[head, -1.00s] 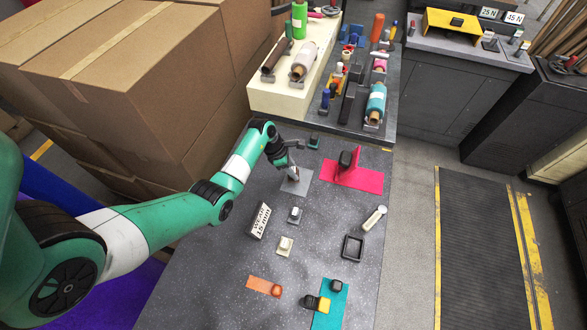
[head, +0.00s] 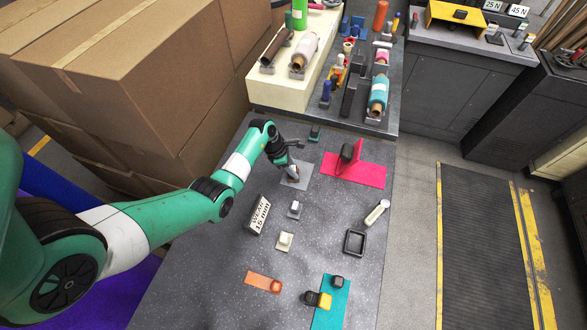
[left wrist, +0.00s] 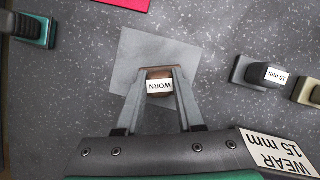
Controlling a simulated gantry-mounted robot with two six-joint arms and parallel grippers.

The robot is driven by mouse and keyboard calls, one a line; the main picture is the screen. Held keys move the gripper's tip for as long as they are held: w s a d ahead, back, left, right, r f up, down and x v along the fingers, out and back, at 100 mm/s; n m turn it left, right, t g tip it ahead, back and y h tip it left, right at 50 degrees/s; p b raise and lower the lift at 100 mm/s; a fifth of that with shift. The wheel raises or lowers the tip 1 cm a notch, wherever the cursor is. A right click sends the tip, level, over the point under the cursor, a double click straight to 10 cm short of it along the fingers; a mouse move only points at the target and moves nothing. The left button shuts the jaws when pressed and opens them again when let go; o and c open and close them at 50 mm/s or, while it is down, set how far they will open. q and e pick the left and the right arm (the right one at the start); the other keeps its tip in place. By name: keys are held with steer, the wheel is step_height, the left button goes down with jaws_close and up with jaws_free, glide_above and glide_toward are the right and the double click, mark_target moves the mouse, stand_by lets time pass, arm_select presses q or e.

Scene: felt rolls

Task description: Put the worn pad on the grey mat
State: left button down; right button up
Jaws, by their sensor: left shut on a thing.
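The worn pad (left wrist: 160,85) is a small brown block with a white label reading WORN. My left gripper (left wrist: 159,92) is shut on it, one finger on each side, in the left wrist view. The grey mat (left wrist: 143,48) is a flat light-grey square on the dark speckled bench, and the pad is over it in that view. I cannot tell whether the pad touches the mat. In the head view my left gripper (head: 291,174) is at the grey mat (head: 302,170), and its fingers hide the pad. My right gripper is not in view.
A WEAR 15 mm sign (head: 259,214), a grey block (head: 295,209) and a cream block (head: 285,241) stand nearer. A black tray (head: 355,242) is at the right. Bare bench lies between them.

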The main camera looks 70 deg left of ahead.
arm_select(q)
steer(key=shift+f, duration=0.3)
steer(key=shift+c, duration=2.2)
jaws_free()
steer(key=p+v, duration=0.4)
steer(key=v, duration=0.7)
steer(key=shift+r, duration=0.25)
steer(key=shift+s, duration=0.15)
